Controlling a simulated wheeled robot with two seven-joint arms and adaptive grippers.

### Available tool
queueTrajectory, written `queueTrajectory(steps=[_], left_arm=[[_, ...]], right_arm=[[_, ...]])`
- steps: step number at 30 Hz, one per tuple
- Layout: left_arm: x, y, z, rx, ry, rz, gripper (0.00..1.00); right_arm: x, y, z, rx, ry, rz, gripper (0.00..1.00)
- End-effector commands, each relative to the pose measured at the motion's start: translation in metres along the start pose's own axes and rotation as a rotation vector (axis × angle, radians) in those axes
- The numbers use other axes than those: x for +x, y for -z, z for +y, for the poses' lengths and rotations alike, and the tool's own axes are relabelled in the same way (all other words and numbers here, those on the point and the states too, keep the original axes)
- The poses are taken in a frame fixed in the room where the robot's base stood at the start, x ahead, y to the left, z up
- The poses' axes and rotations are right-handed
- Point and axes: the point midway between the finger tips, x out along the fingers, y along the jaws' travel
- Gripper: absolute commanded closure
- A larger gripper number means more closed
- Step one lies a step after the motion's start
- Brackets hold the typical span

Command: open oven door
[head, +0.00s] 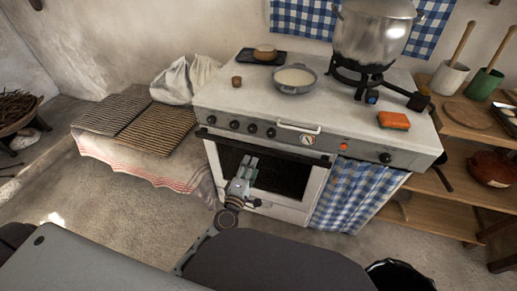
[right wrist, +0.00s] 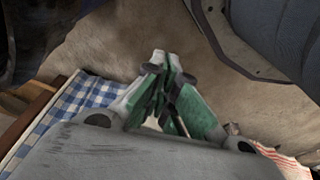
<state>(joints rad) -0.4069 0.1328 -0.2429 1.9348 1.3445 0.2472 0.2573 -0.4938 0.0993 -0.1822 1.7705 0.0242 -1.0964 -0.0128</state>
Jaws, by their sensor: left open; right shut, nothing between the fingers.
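The white oven door (head: 310,182) with its dark glass window is on the front of the stove in the head view. It looks shut. A dark handle bar (head: 285,150) runs along its top edge. My left gripper (head: 249,161) is open, in front of the window and just below the bar; I cannot tell whether it touches the door. The gripper and wrist hide part of the window. My right gripper (right wrist: 163,60) shows only in the right wrist view, shut and empty, with floor beyond it.
On the stove (head: 225,97) stand a large pot (head: 375,38), a bowl (head: 294,80) and an orange sponge (head: 393,120). A checkered curtain (head: 350,195) hangs right of the door. Wooden shelves (head: 440,215) stand at right, a cloth-covered bench (head: 130,160) at left. A black bin (head: 400,275) is at front right.

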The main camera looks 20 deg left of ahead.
Motion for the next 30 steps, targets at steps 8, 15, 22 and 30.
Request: queueTrajectory(steps=[8, 15, 22, 30], left_arm=[[0.024, 0.000, 0.001, 0.000, -0.001, 0.001, 0.50], [0.044, 0.001, 0.001, 0.000, -0.001, 0.002, 0.50], [0.064, 0.000, 0.000, 0.000, -0.001, 0.001, 0.50], [0.085, 0.000, 0.000, 0.000, -0.001, 0.001, 0.50]], right_arm=[[0.006, -0.004, 0.001, 0.000, -0.002, -0.004, 1.00], [0.006, -0.004, 0.002, 0.001, -0.003, -0.002, 1.00], [0.010, -0.007, 0.002, 0.001, -0.004, -0.008, 1.00], [0.010, -0.006, 0.002, 0.001, -0.004, -0.006, 1.00]])
